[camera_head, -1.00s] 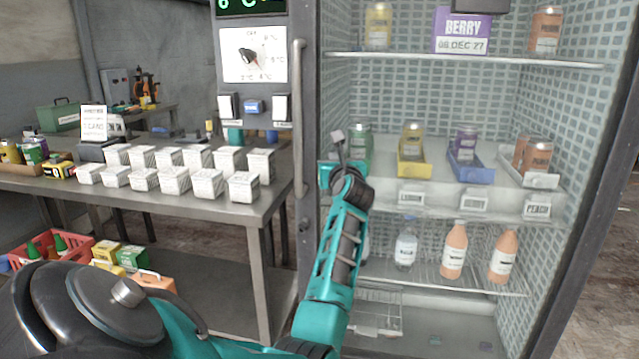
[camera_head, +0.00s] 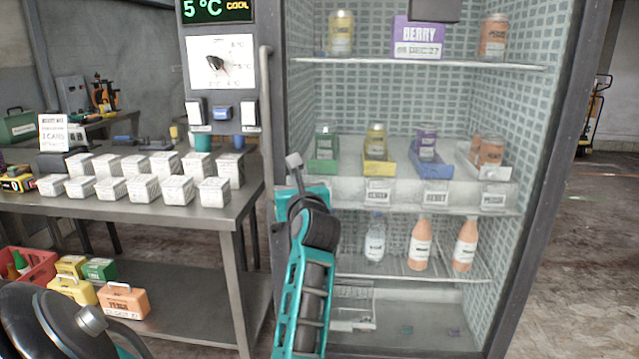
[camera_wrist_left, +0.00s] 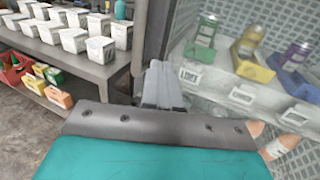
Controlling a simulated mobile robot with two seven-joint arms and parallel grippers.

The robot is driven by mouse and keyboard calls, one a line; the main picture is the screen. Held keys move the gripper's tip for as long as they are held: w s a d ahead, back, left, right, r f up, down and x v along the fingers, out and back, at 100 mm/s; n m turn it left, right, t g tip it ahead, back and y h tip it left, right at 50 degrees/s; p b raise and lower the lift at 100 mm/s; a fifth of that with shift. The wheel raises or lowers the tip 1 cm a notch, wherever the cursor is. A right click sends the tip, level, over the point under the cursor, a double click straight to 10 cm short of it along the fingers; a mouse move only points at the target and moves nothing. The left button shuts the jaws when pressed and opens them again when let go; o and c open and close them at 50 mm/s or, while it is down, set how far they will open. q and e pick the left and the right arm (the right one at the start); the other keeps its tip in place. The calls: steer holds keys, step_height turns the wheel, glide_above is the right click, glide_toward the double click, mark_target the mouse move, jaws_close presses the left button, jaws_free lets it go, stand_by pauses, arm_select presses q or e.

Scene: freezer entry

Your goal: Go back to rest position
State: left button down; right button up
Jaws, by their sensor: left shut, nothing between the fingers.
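My left gripper (camera_head: 294,170) is in front of the left edge of the open freezer cabinet (camera_head: 530,200), near its handle. In the left wrist view its fingers (camera_wrist_left: 161,88) are together with nothing between them. The shelf of cans in coloured trays is beyond it, to the right. The left arm rises from the bottom middle of the head view. My right gripper shows in neither view.
A metal table (camera_head: 225,212) with rows of white boxes (camera_head: 140,187) stands left of the freezer. Coloured cases (camera_head: 124,300) and a red crate (camera_head: 40,266) are on its lower shelf. The freezer's handle (camera_head: 266,110) is upright. Floor at the right is open.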

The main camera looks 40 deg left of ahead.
arm_select(q)
steer(key=d+f+m+t+h, duration=0.6)
steer(key=d+m, duration=0.5)
steer(key=m, duration=0.6)
steer(key=d+f+m+t+h, duration=0.55)
steer(key=d+m, duration=0.55)
steer(key=m, duration=0.6)
steer(key=s+d+f+m+g+h, duration=0.3)
steer(key=s+d+f+m+g, duration=0.2)
steer(key=s+f+m, duration=0.3)
steer(key=s+d+f+m+g+h, duration=0.3)
steer(key=s+d+f+m+g, duration=0.2)
steer(key=f, duration=1)
steer(key=s+d+m, duration=0.2)
steer(key=s+m, duration=0.1)
steer(key=s, duration=0.1)
steer(key=shift+f+p, duration=0.25)
steer(key=shift+p, duration=0.05)
